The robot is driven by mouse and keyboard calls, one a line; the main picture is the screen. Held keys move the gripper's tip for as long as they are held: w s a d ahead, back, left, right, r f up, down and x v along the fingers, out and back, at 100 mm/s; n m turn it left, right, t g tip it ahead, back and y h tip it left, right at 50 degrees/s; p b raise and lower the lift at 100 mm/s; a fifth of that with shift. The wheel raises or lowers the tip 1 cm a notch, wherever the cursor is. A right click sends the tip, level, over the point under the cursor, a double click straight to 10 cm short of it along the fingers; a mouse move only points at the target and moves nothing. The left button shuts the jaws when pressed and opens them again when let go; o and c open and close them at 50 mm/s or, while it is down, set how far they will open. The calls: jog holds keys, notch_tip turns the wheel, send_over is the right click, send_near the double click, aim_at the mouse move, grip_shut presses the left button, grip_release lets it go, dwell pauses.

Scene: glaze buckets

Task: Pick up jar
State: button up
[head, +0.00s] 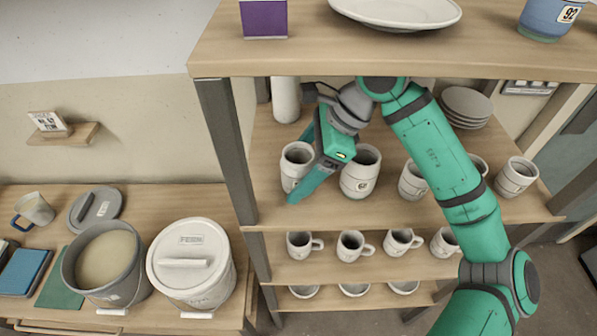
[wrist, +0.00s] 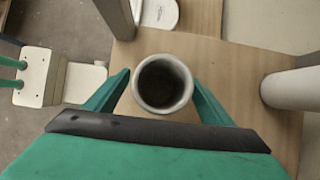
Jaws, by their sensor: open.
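A pale grey, open-topped jar (head: 290,172) stands upright at the left end of the upper inner shelf, partly hidden by my gripper. In the wrist view the jar (wrist: 162,84) is seen from above, with a round rim and dark, empty-looking inside. My gripper (head: 303,163) is open, with one green finger on either side of the jar. In the wrist view the fingers of my gripper (wrist: 160,80) flank the jar; whether they touch it I cannot tell.
A larger labelled jar (head: 361,180) stands close to the right. A white cylinder (head: 286,102) stands behind and also shows in the wrist view (wrist: 292,88). A dark shelf post (head: 226,135) is close on the left. Mugs (head: 352,245) line the shelf below.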

jog(key=shift+a, duration=0.75)
jog(key=shift+a+f, duration=0.25)
jog(key=shift+f, duration=0.25)
jog(key=c, duration=1.4)
jog(key=shift+r, duration=0.2)
jog(key=shift+r, duration=0.15)
jog(key=s, duration=1.8)
jog(key=shift+d, duration=0.15)
